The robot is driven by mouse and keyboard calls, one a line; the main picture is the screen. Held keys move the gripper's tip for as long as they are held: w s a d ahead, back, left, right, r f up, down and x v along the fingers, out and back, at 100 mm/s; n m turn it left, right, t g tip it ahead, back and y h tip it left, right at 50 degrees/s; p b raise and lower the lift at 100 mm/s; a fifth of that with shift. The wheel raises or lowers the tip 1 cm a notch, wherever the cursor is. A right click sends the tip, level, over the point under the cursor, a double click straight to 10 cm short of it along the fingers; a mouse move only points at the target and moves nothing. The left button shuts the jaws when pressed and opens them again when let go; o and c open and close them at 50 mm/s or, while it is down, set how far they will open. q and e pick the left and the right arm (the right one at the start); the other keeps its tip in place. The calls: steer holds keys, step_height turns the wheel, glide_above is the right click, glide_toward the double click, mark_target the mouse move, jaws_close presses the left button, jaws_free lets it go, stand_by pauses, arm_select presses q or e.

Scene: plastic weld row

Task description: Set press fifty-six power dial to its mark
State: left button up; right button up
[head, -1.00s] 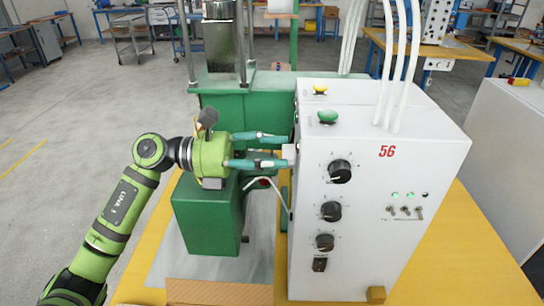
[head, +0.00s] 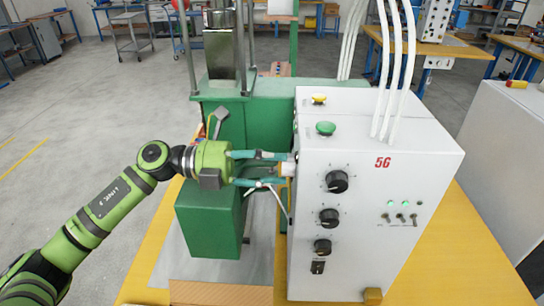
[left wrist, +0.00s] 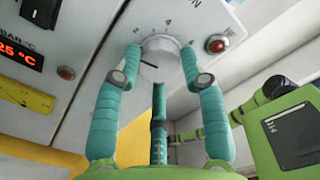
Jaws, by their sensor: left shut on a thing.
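The white press cabinet marked 56 (head: 345,250) stands right of centre in the head view. My left gripper (head: 287,164) reaches its left side face from the left, with its fingertips against that face. In the left wrist view, a pale round dial (left wrist: 162,60) sits between the two teal fingers. My left gripper is shut on it. The dial's dark pointer line points left in that view. Printed scale numbers arc above the dial, partly cut off and covered by the fingers. My right gripper is in neither view.
The cabinet's front carries three black knobs (head: 329,217), toggle switches and green lamps. A green press (head: 212,215) stands behind my gripper. In the left wrist view, a red lamp (left wrist: 217,44) is right of the dial and a red temperature display (left wrist: 20,55) is at left.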

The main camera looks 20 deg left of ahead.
arm_select(q)
steer(key=shift+s+f+n+p, duration=0.15)
steer(key=shift+n+p, duration=2)
steer(key=shift+n, duration=1.05)
steer(key=o, duration=1.1)
steer(key=shift+o, duration=0.2)
steer(key=shift+d, duration=0.1)
steer(key=v, duration=1.2)
steer(key=shift+r, duration=0.2)
